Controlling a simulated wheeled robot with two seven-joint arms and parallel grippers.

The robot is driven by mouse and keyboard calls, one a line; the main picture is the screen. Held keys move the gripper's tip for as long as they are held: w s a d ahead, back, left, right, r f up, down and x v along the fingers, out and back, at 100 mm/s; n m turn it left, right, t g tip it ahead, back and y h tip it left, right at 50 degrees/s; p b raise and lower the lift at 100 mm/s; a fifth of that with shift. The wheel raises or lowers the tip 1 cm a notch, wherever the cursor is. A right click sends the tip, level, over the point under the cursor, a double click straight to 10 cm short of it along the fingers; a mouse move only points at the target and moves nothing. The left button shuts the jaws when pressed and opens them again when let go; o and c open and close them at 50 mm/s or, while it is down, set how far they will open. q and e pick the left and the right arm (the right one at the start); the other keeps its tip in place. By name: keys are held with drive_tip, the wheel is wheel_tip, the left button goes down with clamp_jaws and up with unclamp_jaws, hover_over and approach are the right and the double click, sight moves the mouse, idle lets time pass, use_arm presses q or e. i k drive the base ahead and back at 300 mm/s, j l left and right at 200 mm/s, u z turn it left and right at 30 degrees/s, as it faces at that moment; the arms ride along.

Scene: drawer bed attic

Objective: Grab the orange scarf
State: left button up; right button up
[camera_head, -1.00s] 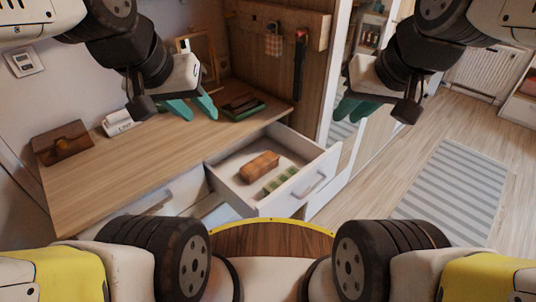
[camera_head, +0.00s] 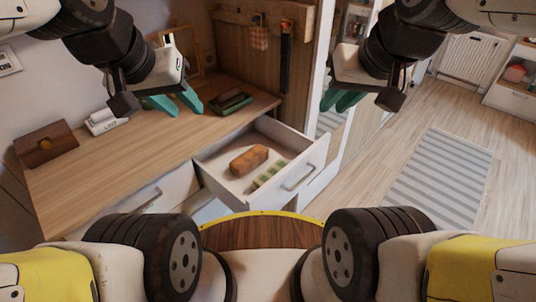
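An orange-brown folded or rolled bundle (camera_head: 249,159), which looks like the orange scarf, lies in the open white drawer (camera_head: 297,176) below the desk. A green striped item (camera_head: 270,177) lies beside it at the drawer's front. My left gripper (camera_head: 187,108) is open and empty above the wooden desk, to the upper left of the drawer. My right gripper (camera_head: 335,106) shows two teal fingers slightly apart, empty, to the upper right of the drawer. Neither gripper touches the bundle.
The wooden desk (camera_head: 120,165) holds a brown box (camera_head: 46,146), a white item (camera_head: 103,121) and dark stacked items (camera_head: 231,100). A striped rug (camera_head: 438,178) lies on open floor at right.

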sight(243, 163)
drive_tip(key=i+l, duration=0.15)
drive_tip(key=l, duration=0.3)
drive_tip(key=i+l+u, duration=0.1)
drive_tip(key=l, duration=0.35)
drive_tip(key=i+l+u, duration=0.1)
drive_tip(key=l, duration=0.35)
drive_tip(key=i+l, duration=0.15)
drive_tip(key=l, duration=0.3)
drive_tip(key=l+u, duration=0.1)
drive_tip(key=u, duration=1.65)
drive_tip(key=i+l+u, duration=0.1)
drive_tip(key=l, duration=0.2)
